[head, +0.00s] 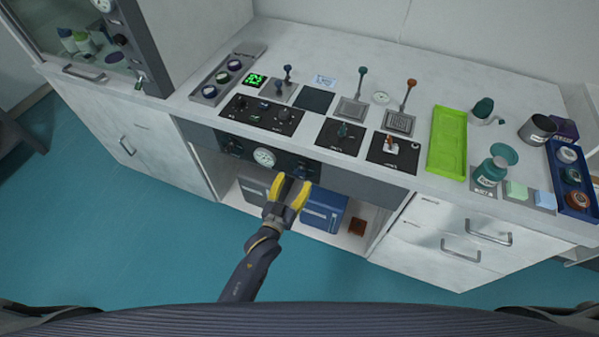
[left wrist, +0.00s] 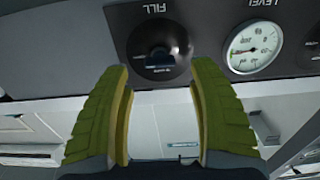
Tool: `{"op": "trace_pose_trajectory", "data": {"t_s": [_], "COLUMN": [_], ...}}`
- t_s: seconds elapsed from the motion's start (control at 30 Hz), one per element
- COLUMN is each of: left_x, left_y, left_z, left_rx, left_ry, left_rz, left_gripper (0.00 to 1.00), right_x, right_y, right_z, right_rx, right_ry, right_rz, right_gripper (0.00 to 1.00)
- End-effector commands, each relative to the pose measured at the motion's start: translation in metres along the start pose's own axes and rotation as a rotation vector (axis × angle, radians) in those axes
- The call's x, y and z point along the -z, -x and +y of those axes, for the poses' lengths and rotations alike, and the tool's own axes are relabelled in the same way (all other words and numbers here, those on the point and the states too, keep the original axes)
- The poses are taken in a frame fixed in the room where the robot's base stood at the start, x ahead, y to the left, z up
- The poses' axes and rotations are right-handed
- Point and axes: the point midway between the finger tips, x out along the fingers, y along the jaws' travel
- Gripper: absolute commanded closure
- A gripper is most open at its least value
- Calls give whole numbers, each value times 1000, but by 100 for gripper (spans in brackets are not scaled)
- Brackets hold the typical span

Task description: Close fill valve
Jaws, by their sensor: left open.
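The fill valve is a round dark knob with a bar handle under the label FILL, shown upside down at the top of the left wrist view (left wrist: 160,42). In the head view it sits on the front panel right of the gauge (head: 301,170). My left gripper (head: 291,186) is open and empty, its yellow fingers just in front of and below the knob. In the left wrist view the fingers (left wrist: 161,68) stand either side of the knob's lower part in the picture; contact cannot be told. My right gripper is not in view.
A LEVEL gauge (head: 264,157) is beside the knob, and it also shows in the wrist view (left wrist: 254,46). Below the panel is an open shelf with a blue box (head: 323,211). The counter above holds levers, a green tray (head: 447,142) and bottles.

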Motion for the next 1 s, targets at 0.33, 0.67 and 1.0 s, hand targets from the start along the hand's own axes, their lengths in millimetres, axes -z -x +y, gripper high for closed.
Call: {"op": "trace_pose_trajectory", "data": {"t_s": [0.33, 0.67, 1.0], "left_x": [0, 0, 0], "left_y": [-39, -47, -46], "left_z": [0, 0, 0], "left_rx": [0, 0, 0], "left_ry": [0, 0, 0], "left_rz": [0, -1, -1], "left_gripper": [40, 40, 57], "right_x": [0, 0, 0], "right_y": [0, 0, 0], "right_z": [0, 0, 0], "right_rx": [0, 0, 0], "right_ry": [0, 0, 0], "right_rz": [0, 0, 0], "right_gripper": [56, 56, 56]}}
